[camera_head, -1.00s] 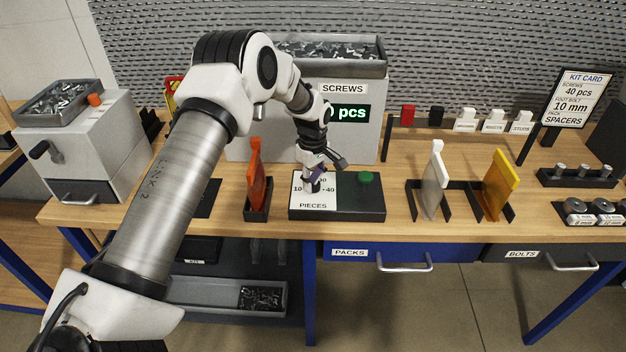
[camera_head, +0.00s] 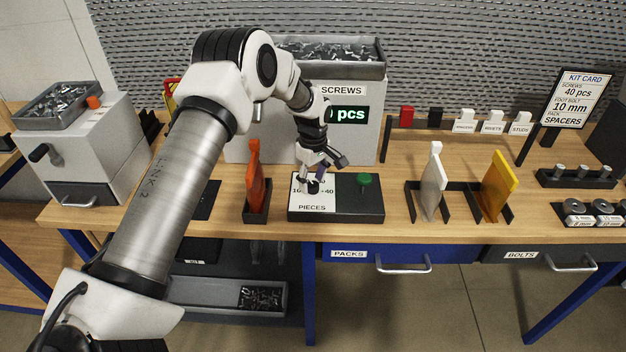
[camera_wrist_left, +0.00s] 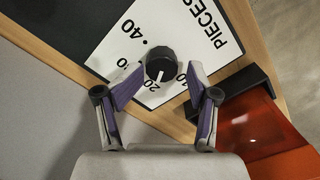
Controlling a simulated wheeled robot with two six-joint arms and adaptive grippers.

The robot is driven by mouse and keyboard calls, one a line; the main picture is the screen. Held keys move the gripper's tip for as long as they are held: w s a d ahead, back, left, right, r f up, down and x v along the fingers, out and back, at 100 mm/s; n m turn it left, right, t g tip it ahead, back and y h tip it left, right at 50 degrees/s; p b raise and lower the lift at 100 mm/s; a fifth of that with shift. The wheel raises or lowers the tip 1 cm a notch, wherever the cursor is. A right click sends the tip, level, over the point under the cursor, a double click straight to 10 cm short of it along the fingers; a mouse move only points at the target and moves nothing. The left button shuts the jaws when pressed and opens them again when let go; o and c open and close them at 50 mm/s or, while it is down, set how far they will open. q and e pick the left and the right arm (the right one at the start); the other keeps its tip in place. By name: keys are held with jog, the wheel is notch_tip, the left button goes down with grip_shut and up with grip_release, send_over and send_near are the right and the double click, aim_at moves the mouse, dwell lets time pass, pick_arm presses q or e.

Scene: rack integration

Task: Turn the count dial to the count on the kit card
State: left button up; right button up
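The black count dial (camera_wrist_left: 160,65) sits on a white label marked PIECES (camera_head: 313,207) with numbers around it. In the left wrist view its white pointer line is near the 20 mark, away from the 40. My left gripper (camera_head: 314,178) is over the dial in the head view. In the wrist view its purple-sided fingers (camera_wrist_left: 166,84) are apart, one on each side of the dial, with visible gaps and no contact. The kit card (camera_head: 577,98) reads SCREWS 40 pcs. The screws display (camera_head: 349,114) shows "0 pcs" with its front digits hidden by my arm. My right gripper is not in view.
A green button (camera_head: 364,180) is on the same black box, right of the label. An orange plate (camera_head: 254,178) stands in a holder left of the box. White (camera_head: 433,182) and yellow (camera_head: 498,184) plates stand to the right. The screw dispenser (camera_head: 370,143) is behind.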

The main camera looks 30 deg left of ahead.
pick_arm(q)
jog(key=shift+r+p, duration=2.8)
jog(key=shift+r, duration=1.2)
jog(key=shift+p, duration=0.3)
notch_tip(320, 180, up, 12)
send_over(313, 184)
jog(key=shift+m, duration=0.3)
